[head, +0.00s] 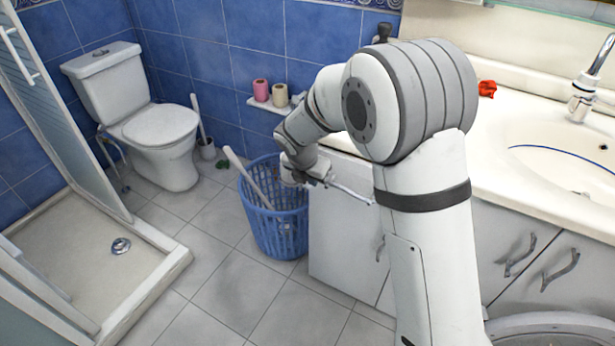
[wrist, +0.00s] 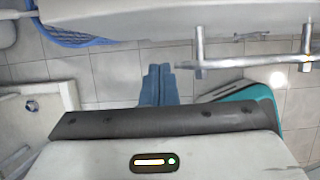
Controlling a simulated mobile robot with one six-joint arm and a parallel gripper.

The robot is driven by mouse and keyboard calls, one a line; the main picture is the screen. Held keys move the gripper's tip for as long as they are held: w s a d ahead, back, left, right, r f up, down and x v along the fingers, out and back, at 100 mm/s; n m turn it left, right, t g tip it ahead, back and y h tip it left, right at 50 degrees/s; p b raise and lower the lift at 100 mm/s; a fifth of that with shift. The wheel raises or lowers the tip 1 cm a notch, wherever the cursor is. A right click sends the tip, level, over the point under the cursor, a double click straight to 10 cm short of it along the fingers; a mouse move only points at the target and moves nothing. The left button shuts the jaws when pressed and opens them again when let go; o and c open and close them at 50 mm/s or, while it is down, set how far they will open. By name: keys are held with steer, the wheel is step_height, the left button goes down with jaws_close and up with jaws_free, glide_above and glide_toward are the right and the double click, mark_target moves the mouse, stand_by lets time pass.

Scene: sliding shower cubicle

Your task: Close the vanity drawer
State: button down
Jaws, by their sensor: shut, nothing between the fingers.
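The vanity (head: 341,240) is the white cabinet under the sink counter; my arm covers much of its front. A metal bar handle (head: 352,194) shows beside my gripper, near the cabinet's upper left. In the wrist view this handle (wrist: 245,62) stands off a white surface (wrist: 200,16), which looks like the drawer front. My gripper (head: 318,172) is between the blue basket and the vanity. Its fingers (wrist: 158,85) are together and empty, just left of the handle's left end; contact cannot be told. How far the drawer stands out is hidden by my arm.
A blue laundry basket (head: 275,222) stands against the vanity's left side, close to my gripper; its rim shows in the wrist view (wrist: 72,38). A toilet (head: 160,130) and a shower tray (head: 75,250) are further left. The tiled floor (head: 235,290) in front is clear.

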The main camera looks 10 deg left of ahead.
steer(key=shift+w+d+r, duration=0.1)
steer(key=shift+w+d, duration=0.15)
steer(key=shift+w, duration=0.35)
steer(key=shift+w+d, duration=0.25)
steer(key=shift+w, duration=0.35)
steer(key=w+p, duration=0.1)
steer(key=w+d+p, duration=0.1)
steer(key=shift+w+p, duration=0.2)
steer(key=shift+p, duration=0.1)
steer(key=shift+a, duration=0.1)
